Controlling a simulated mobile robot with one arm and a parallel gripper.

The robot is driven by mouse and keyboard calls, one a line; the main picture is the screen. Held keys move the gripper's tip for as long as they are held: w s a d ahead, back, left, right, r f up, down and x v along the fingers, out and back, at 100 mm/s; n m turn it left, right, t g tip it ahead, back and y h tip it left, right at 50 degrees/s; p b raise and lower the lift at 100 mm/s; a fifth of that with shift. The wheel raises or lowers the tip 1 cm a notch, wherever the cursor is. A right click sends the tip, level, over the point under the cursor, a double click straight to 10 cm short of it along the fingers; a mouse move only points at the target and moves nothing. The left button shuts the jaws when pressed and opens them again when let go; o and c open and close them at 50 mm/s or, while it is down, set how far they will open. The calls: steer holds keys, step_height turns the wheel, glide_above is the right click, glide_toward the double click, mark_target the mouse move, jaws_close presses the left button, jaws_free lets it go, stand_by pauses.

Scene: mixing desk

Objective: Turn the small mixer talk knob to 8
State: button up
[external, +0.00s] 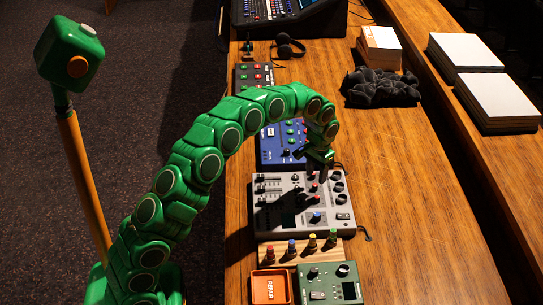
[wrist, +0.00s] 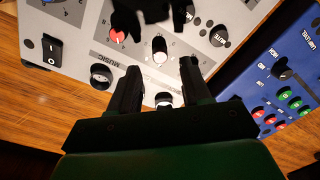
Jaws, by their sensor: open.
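The small mixer (external: 270,215) is a grey panel of knobs and sliders on the wooden desk. In the wrist view its grey face (wrist: 72,68) fills the upper left. My gripper (external: 318,172) is over the mixer's upper right part. In the wrist view my gripper (wrist: 161,70) is open, with its two black fingers apart and nothing held. A white-topped knob (wrist: 160,50) shows just beyond the gap between the fingertips, and another knob (wrist: 164,99) lies between the fingers. A "MUSIC" label is readable to the left. I cannot read a talk label or its knob's setting.
A blue panel (external: 270,150) with coloured buttons lies just behind the mixer; it is at right in the wrist view (wrist: 290,75).

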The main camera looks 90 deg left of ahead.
mark_target(316, 186)
steer(key=shift+r, duration=1.8)
steer(key=shift+w+d, duration=0.1)
steer(key=shift+d, duration=0.1)
steer(key=s+d+r+m, duration=0.2)
steer(key=s+d+r, duration=0.15)
steer(key=d, duration=0.65)
steer(key=s+d+r+m, duration=0.15)
steer(key=d+r, duration=0.35)
steer(key=d, duration=0.6)
steer(key=s+d+r+m, duration=0.2)
steer(key=s+d+r, duration=0.15)
steer(key=d, duration=0.65)
steer(key=s+d+m, duration=0.1)
steer(key=s+d, duration=0.4)
steer(key=s, duration=0.4)
steer(key=s+d+g, duration=0.1)
steer(key=s+d, duration=0.5)
steer(key=s, duration=0.4)
steer(key=s+d+m, duration=0.1)
steer(key=s+d, duration=0.4)
steer(key=s, duration=0.5)
steer(key=shift+s+d+m+g, duration=0.2)
steer(key=shift+m+g, duration=0.1)
steer(key=shift+m, duration=0.05)
